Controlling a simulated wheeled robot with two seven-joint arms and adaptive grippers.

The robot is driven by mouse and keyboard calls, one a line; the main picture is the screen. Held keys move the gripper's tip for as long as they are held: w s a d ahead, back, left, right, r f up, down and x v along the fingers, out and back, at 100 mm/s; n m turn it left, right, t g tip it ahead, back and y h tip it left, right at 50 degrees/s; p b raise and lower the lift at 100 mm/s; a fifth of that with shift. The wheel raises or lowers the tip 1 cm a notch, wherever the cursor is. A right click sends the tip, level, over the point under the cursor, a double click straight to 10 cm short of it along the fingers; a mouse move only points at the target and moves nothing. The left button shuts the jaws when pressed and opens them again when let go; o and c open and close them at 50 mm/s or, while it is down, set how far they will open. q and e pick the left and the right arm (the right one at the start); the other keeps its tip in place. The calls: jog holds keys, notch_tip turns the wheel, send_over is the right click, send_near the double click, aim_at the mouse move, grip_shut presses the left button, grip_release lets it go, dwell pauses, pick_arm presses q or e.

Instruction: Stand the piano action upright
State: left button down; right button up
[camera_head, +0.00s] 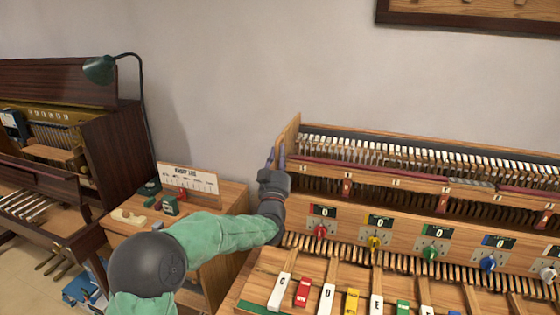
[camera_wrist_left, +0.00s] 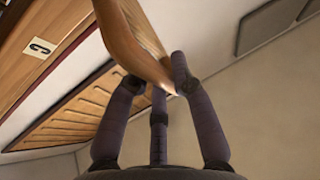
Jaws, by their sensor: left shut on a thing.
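The piano action (camera_head: 420,158) is a long wooden rack with rows of pale hammers and a dark red rail, at the right of the head view. Its wooden left end panel (camera_head: 291,129) rises at the corner near the wall. How far the action leans is hard to tell. My left gripper (camera_head: 276,158) is at this end panel. In the left wrist view, the fingers (camera_wrist_left: 157,82) are shut on the curved edge of a wooden panel (camera_wrist_left: 128,42). My right gripper is out of view.
Below the action are coloured knobs with counters (camera_head: 375,230) and lettered keys (camera_head: 327,298). A small wooden cabinet (camera_head: 225,197) with a sign card (camera_head: 187,178) stands left of it. Farther left are an open piano (camera_head: 100,145) and a green lamp (camera_head: 99,69). A plain wall is behind.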

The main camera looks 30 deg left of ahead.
pick_arm(q)
jog(key=shift+d+f, duration=0.1)
jog(key=shift+f, duration=0.45)
jog(key=c, duration=1.1)
grip_release()
jog(key=shift+s, duration=0.1)
jog(key=shift+o, duration=0.2)
jog(key=shift+r, duration=0.3)
jog(key=v, duration=1.2)
